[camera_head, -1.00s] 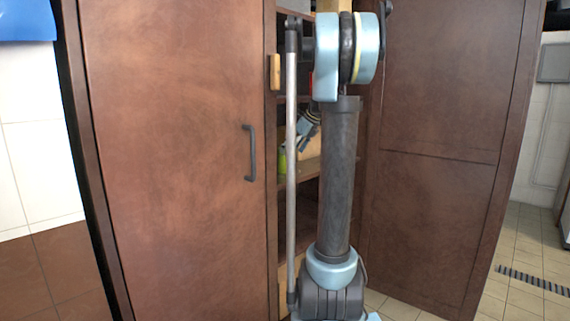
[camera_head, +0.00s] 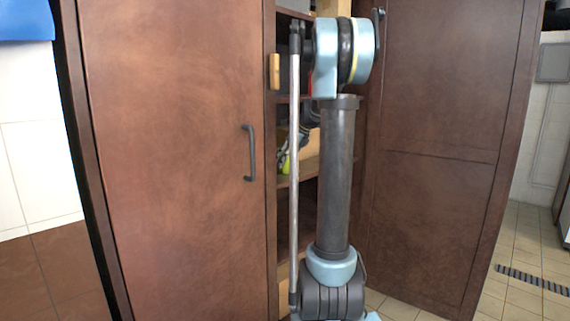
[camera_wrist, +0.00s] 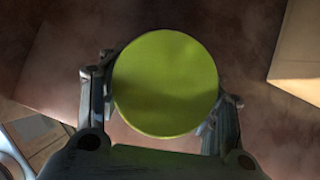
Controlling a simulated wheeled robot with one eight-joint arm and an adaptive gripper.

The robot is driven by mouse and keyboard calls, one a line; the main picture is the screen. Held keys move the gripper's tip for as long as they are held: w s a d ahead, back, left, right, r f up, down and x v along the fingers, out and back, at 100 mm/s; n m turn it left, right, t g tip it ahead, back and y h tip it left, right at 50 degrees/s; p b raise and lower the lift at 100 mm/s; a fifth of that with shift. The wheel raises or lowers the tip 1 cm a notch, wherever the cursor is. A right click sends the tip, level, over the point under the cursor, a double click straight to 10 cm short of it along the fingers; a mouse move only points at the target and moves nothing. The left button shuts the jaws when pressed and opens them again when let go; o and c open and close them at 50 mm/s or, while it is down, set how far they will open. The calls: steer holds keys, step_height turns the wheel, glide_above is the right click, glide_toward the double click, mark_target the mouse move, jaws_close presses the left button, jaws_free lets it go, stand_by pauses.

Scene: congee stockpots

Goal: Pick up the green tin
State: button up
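The green tin (camera_wrist: 165,85) shows in the wrist view as a round yellow-green end, centred between the two fingers of my gripper (camera_wrist: 162,100). One finger is on each side, very close to its edge. I cannot tell whether they touch it. In the head view a small part of the green tin (camera_head: 285,165) shows on a cabinet shelf, behind my arm. My gripper (camera_head: 285,152) is at the tin there, partly hidden by the arm.
The cabinet's left door (camera_head: 175,150) with its dark handle (camera_head: 250,153) stands left of the narrow opening. The other door (camera_head: 440,150) stands to the right. A pale box-like object (camera_wrist: 300,55) is at the wrist view's right edge.

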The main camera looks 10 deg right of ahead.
steer(key=shift+c, duration=0.9)
